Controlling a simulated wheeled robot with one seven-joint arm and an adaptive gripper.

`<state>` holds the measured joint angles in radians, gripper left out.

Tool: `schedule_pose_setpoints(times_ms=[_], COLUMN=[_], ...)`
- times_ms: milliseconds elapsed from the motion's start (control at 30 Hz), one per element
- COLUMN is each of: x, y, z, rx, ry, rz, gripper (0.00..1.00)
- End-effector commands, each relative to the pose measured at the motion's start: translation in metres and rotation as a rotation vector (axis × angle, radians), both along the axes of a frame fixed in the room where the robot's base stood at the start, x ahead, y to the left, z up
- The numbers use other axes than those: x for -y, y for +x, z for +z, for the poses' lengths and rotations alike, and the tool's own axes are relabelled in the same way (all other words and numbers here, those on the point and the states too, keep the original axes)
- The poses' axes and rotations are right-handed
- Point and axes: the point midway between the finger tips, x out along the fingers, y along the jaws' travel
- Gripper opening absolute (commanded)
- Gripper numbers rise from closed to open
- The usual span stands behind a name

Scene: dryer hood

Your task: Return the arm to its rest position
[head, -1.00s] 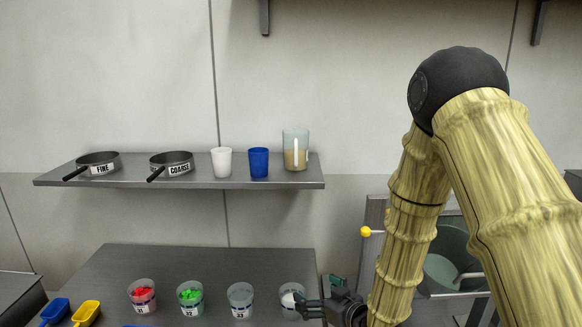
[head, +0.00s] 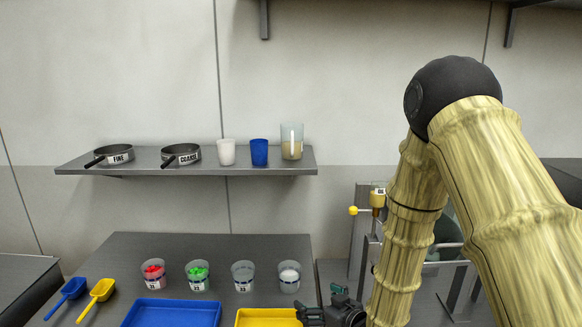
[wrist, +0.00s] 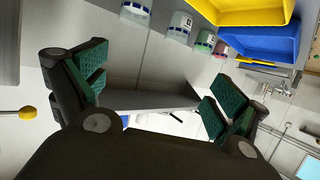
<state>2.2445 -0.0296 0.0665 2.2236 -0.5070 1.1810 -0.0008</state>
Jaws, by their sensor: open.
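My gripper (head: 318,312) is at the bottom of the head view, at the right edge of the table, just beside the yellow tray. In the wrist view my gripper (wrist: 150,96) has its two green-padded fingers spread wide with nothing between them. My arm is bent, with its dark elbow joint high at the right and the forearm hanging down. The lower end of the gripper is partly cut off by the head view's bottom edge.
The table (head: 215,250) holds several cups, a blue tray (head: 170,313), a yellow tray (head: 268,318) and blue (head: 70,288) and yellow scoops (head: 100,290). A machine with a yellow knob (head: 353,210) stands behind my forearm.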

Motion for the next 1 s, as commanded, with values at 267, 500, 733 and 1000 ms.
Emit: schedule_pose_setpoints(times_ms=[267,500,733,1000], x=[0.016,0.04,0.075,0.115], y=[-0.023,-0.062,-0.136,-0.25], z=[-0.057,-0.128,-0.226,-0.323], rx=[-0.11,-0.263,-0.5,-0.806], ry=[-0.027,-0.064,-0.127,-0.213], rz=[-0.053,-0.127,-0.237,-0.365], gripper=[0.97,0.97,0.97,0.97])
